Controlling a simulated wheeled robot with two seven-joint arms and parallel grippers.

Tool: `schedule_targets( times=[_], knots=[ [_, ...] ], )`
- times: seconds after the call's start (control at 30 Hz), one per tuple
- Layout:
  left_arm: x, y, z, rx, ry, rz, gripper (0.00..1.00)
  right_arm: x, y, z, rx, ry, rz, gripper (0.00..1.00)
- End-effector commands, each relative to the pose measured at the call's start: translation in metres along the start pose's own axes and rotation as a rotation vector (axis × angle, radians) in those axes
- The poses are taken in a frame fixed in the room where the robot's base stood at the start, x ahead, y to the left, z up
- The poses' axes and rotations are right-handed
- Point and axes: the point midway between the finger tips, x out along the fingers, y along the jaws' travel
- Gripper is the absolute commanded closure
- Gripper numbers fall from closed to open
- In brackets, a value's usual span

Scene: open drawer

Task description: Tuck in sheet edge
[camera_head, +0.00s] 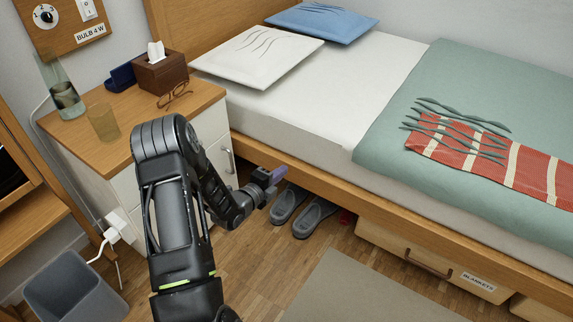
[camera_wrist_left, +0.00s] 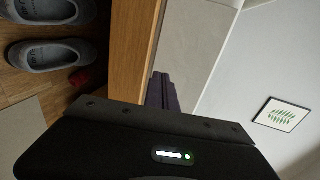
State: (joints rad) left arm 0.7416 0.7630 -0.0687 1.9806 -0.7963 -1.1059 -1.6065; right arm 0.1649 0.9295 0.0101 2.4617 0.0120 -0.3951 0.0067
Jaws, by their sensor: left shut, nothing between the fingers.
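A white sheet (camera_head: 345,85) covers the mattress on the wooden bed. Its near side hangs down to the bed's side rail (camera_head: 330,190). My left gripper (camera_head: 279,175), with purplish fingers, is in front of the rail, below the sheet's near side. It is shut and empty. In the left wrist view the shut fingers (camera_wrist_left: 162,92) point at the pale mattress side (camera_wrist_left: 190,45), just past the wooden rail (camera_wrist_left: 133,50). I cannot tell whether they touch it. No loose sheet edge can be made out. My right gripper is not in view.
A nightstand (camera_head: 140,120) with a tissue box (camera_head: 160,75), glasses and tumblers stands left of the bed. Slippers (camera_head: 312,217) lie on the floor under the rail. A drawer labelled BLANKETS (camera_head: 430,262) sits under the bed. A green blanket (camera_head: 450,75) covers the bed's right part.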

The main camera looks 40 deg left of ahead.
Motion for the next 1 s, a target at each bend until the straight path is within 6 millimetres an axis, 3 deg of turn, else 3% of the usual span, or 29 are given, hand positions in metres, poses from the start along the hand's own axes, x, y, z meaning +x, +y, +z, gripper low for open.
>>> schedule_targets(
  times=[0.2, 0.33, 1.0],
  knots=[
    [-0.038, 0.007, 0.001, -0.002, -0.001, 0.003, 1.00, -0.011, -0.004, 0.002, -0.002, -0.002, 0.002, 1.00],
    [-0.050, 0.011, 0.000, 0.000, 0.000, 0.001, 1.00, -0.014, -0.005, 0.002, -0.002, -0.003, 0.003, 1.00],
    [-0.055, 0.013, 0.000, -0.001, 0.000, 0.001, 1.00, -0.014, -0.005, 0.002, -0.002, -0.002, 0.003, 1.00]
  ],
)
